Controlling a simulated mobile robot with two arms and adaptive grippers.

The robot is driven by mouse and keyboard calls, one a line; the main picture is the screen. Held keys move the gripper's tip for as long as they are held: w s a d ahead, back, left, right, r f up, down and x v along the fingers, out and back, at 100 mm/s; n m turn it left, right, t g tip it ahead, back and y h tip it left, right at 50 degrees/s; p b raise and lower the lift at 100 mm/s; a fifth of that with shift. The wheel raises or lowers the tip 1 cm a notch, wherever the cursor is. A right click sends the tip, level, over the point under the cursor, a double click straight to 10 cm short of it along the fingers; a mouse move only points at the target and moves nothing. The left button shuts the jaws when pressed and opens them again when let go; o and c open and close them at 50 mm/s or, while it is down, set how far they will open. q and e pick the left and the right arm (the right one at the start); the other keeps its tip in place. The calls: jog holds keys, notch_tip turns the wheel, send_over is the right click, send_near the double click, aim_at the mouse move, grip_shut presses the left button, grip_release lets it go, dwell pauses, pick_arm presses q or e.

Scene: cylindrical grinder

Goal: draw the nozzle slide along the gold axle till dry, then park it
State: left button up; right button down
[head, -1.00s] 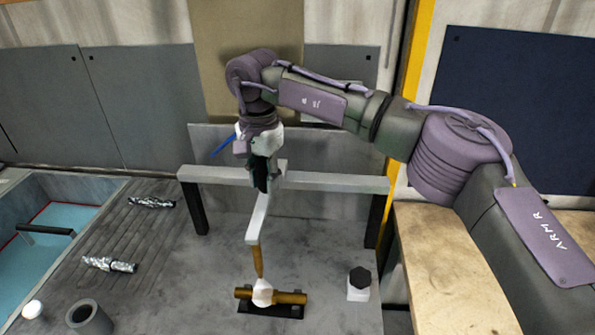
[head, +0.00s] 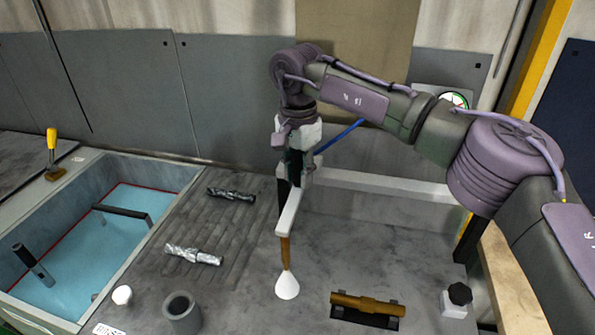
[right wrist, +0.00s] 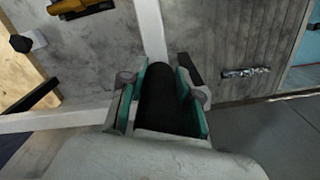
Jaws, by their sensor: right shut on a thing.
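The gold axle (head: 368,304) lies level on a black holder at the front of the grey table. The nozzle slide (head: 290,212) has a pale arm, a brown tube and a white cone-shaped nozzle (head: 287,285) pointing down. The nozzle is left of the axle, apart from it in the picture. My right gripper (head: 293,172) is shut on the slide's black grip, which shows between the teal finger pads in the right wrist view (right wrist: 167,95). The axle also shows at that view's top left (right wrist: 82,8). My left gripper is not in view.
A pale rail (head: 390,190) crosses behind the axle. A basin of blue liquid (head: 80,270) is at left. Silvery shafts (head: 194,254) lie on the ribbed board. A grey cup (head: 182,312) and a black-knobbed block (head: 457,300) stand near the front.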

jog(key=shift+a+r, duration=0.1)
jog(key=shift+a, duration=0.05)
jog(key=c, duration=0.9)
grip_release()
jog(key=shift+o, duration=0.5)
jog(key=shift+w+a, duration=0.1)
jog(key=shift+a, duration=0.1)
jog(key=shift+d, duration=0.1)
notch_tip(320, 180, up, 12)
jog(key=shift+f, duration=0.1)
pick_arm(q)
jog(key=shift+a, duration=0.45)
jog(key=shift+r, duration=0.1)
